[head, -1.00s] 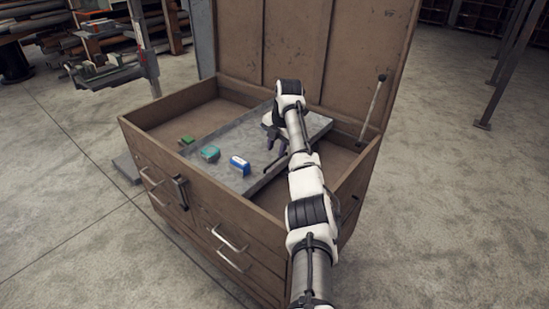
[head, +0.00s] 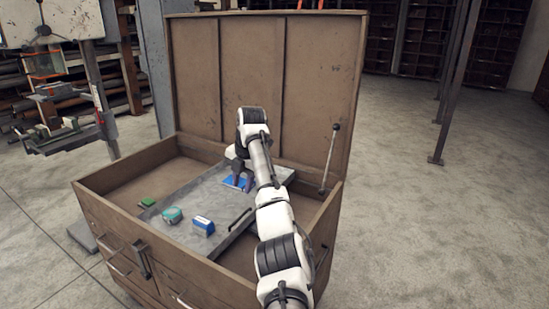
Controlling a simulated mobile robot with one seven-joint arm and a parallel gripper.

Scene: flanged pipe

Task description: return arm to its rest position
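My arm reaches over an open brown chest (head: 100,225). My gripper (head: 243,182) is low over a grey slab (head: 185,192) inside the chest, its dark fingers pointing down. A flat blue thing (head: 228,183) shows right at the fingertips, partly hidden by them. I cannot tell whether the fingers touch it or hold it, nor how far apart they are.
On the slab lie a teal round item (head: 172,215) and a blue-and-white box (head: 203,226). A small green block (head: 147,202) lies at left. A rod with a knob (head: 330,160) stands at the chest's right side. The raised lid (head: 310,80) stands behind. Floor at right is clear.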

